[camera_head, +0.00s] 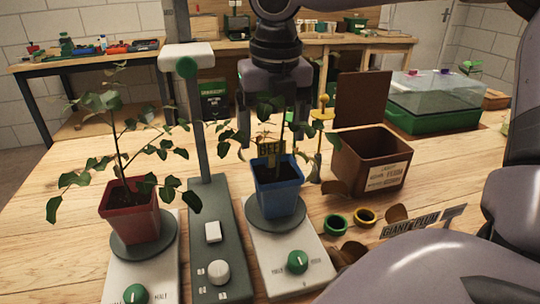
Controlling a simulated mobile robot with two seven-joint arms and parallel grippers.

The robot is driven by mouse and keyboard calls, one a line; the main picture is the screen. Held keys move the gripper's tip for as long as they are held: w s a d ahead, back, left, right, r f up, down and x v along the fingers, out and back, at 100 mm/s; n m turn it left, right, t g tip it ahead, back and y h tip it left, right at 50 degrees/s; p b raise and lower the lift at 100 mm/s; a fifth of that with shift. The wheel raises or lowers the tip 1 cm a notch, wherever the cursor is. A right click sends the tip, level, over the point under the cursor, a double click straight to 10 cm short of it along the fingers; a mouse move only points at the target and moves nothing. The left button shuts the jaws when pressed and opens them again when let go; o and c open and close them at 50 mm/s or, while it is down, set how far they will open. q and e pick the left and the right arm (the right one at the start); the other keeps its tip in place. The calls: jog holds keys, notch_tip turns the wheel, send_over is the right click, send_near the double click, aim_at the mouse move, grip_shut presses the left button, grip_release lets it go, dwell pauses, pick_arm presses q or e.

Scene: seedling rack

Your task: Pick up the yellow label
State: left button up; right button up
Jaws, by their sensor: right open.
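The yellow label (270,147) stands upright in the blue pot (277,187), among the leaves of a seedling. Dark letters starting "BEE" show on it, and leaves hide part of it. My right gripper (273,128) points down over the blue pot with its jaws apart. The fingers are to the left and right of the seedling and label. Leaves partly cover them, and I cannot tell whether either touches the label. My left gripper is not in view.
The blue pot stands on a round grey plate (258,221). A red pot (130,212) with a seedling stands left, beyond a grey post (200,120). A "GIANT PLUM" label (410,225) lies front right.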

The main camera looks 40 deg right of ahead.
aim_at(272, 143)
jog(key=f, duration=0.3)
jog(key=shift+w+d+f, duration=0.1)
jog(key=shift+w, duration=0.1)
jog(key=c, duration=1.1)
